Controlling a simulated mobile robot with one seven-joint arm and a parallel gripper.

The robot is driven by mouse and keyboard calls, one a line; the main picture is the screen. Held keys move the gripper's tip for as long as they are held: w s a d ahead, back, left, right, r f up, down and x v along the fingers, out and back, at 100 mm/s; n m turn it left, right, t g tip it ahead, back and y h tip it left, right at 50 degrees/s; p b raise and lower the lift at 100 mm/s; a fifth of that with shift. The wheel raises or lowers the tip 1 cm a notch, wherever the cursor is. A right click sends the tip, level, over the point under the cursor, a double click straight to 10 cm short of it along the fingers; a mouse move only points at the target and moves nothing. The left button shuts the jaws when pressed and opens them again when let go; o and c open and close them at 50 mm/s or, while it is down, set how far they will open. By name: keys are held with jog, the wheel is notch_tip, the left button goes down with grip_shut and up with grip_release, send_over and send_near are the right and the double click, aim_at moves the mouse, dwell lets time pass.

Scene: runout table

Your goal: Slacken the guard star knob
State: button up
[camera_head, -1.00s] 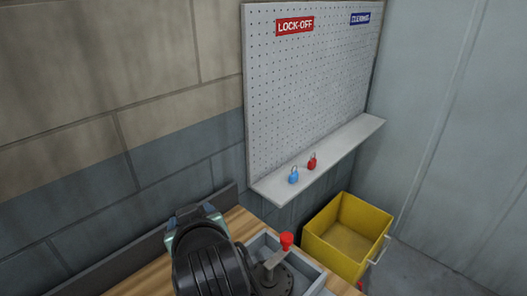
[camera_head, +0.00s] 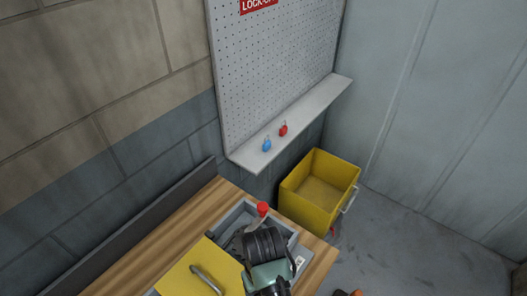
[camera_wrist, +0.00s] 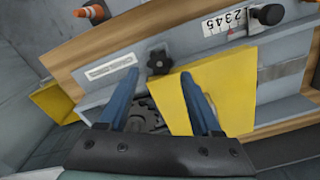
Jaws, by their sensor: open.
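The star knob (camera_wrist: 159,61) is black and lobed, and shows in the wrist view on the grey front rail, beside the corner of the yellow guard panel (camera_wrist: 222,88). My gripper (camera_wrist: 158,75) is open, with its two blue fingers pointing toward the knob. The knob appears between and just beyond the fingertips; I see no contact, and the remaining gap is hard to judge. In the head view the yellow panel (camera_head: 185,276) lies on the bench with a grey handle; my arm covers part of the machine there, and the star knob is not visible.
A red-tipped crank (camera_head: 262,208) rises from the grey tray beside my arm. A numbered scale (camera_wrist: 224,21) and a black knob (camera_wrist: 270,13) sit along the rail. A yellow bin (camera_head: 315,195) stands past the bench end.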

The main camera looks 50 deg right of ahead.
jog(key=shift+f+p, duration=0.35)
jog(key=shift+f, duration=2.8)
grip_shut()
jog(key=n+p, duration=0.1)
jog(key=n, duration=0.1)
jog(key=shift+r+n, duration=0.15)
jog(key=shift+n, duration=0.25)
jog(key=shift+w+d+n+p, duration=0.15)
jog(key=shift+n+p, duration=0.65)
jog(key=shift+n, duration=0.9)
